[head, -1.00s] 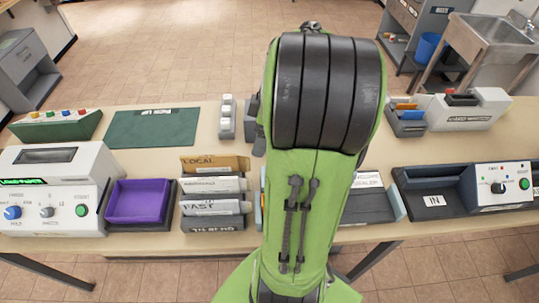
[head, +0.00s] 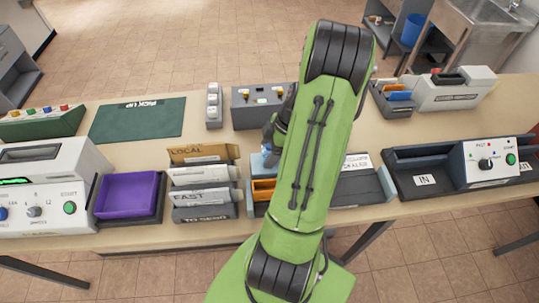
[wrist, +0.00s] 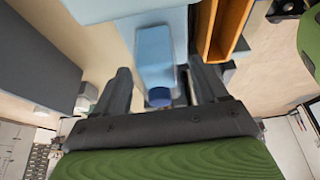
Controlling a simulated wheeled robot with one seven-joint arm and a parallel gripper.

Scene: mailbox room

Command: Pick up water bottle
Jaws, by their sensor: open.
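The water bottle, light blue with a dark blue cap, shows in the wrist view (wrist: 155,55) between the two fingers of my gripper (wrist: 163,84). The cap is nearest the palm. The fingers are open, one on each side of the bottle, and a gap shows beside it. In the head view, a small light blue part of the bottle (head: 271,156) shows just left of my green arm, behind the orange organizer. My dark gripper (head: 277,130) is close by it, and the arm hides much of both.
An organizer with orange slots (head: 263,188) stands close in front of the bottle. A letter rack (head: 203,190) and purple tray (head: 130,196) are to the left. A grey box with knobs (head: 258,103) is behind. The tabletop right of my arm is partly clear.

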